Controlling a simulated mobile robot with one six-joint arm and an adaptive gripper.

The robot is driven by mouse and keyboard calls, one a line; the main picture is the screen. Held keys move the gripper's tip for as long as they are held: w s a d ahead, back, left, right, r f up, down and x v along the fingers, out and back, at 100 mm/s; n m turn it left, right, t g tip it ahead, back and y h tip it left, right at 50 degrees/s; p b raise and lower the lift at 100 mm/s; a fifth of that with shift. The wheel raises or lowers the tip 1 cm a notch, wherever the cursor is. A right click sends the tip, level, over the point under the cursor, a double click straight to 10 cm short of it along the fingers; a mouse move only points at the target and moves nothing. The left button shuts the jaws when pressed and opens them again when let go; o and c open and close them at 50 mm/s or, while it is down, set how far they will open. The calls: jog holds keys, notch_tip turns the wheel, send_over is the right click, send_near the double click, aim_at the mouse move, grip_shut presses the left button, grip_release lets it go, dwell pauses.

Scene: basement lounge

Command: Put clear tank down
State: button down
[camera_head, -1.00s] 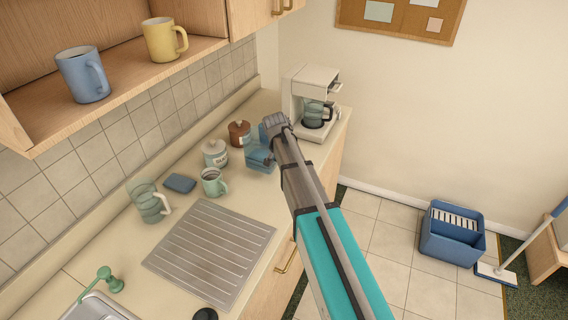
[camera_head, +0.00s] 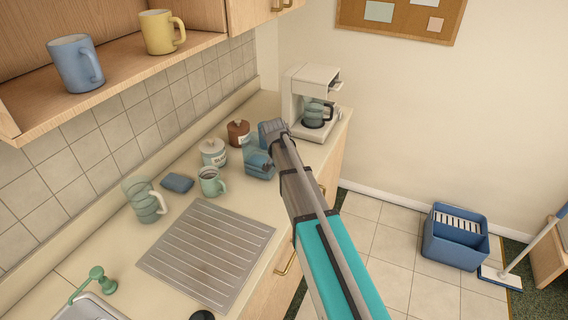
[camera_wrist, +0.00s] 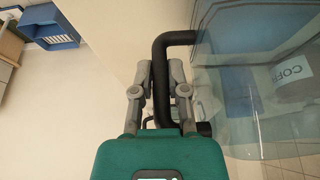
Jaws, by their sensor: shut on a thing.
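The clear tank (camera_wrist: 255,90) fills the right of the wrist view, see-through and bluish, with a black handle (camera_wrist: 163,85). My gripper (camera_wrist: 164,72) is shut on that handle, its fingers on either side. In the head view the tank (camera_head: 258,164) shows small and blue beside my gripper (camera_head: 271,132), over the back part of the counter (camera_head: 155,232). My gripper and arm partly hide it. I cannot tell whether its base touches the counter.
A brown canister (camera_head: 238,134), a sugar canister (camera_head: 213,154) and a green mug (camera_head: 211,183) stand left of the tank. A coffee maker (camera_head: 299,88) stands behind. A glass pitcher (camera_head: 136,190), a blue sponge-like block (camera_head: 177,183) and a ridged drainboard (camera_head: 205,258) are nearer.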

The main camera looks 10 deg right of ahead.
jog(key=shift+f, duration=0.3)
jog(key=c, duration=0.6)
grip_release()
jog(key=shift+c, duration=0.2)
jog(key=shift+r, duration=0.2)
jog(key=shift+s+a+r+p, duration=0.1)
jog(key=shift+s+r+p, duration=0.1)
jog(key=shift+r+p, duration=0.45)
jog(key=p+v, duration=1)
jog(key=shift+s+r, duration=0.2)
jog(key=shift+r, duration=0.15)
jog(key=shift+a, duration=0.15)
